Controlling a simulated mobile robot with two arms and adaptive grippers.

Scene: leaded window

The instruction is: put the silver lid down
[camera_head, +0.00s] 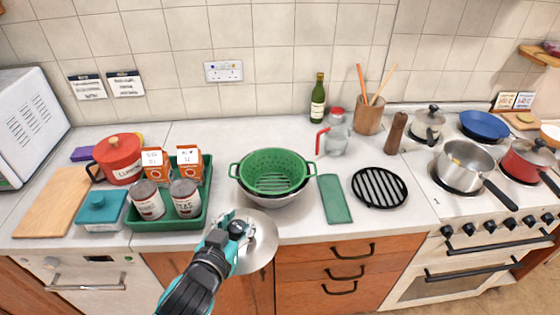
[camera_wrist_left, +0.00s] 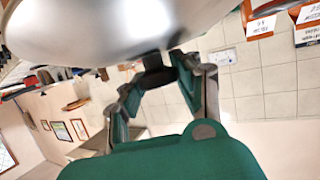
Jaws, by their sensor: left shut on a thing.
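The silver lid (camera_head: 262,248) is a round, shiny disc in front of the counter's front edge in the head view, overlapping the drawers below. My left gripper (camera_head: 240,228) is shut on its knob. In the left wrist view the lid (camera_wrist_left: 110,28) fills the upper left, and the left gripper (camera_wrist_left: 157,75) closes on a dark knob at its edge. The arm hides part of the lid's left side. Whether the lid touches the counter edge I cannot tell. My right gripper is not in view.
A green colander (camera_head: 272,169) sits in a metal bowl behind the lid. A green tray (camera_head: 155,224) with cans and cartons stands left. A green mat (camera_head: 336,199) and black trivet (camera_head: 379,187) lie right. The hob (camera_head: 440,195) holds several pans. Bare counter (camera_head: 220,150) shows behind the colander.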

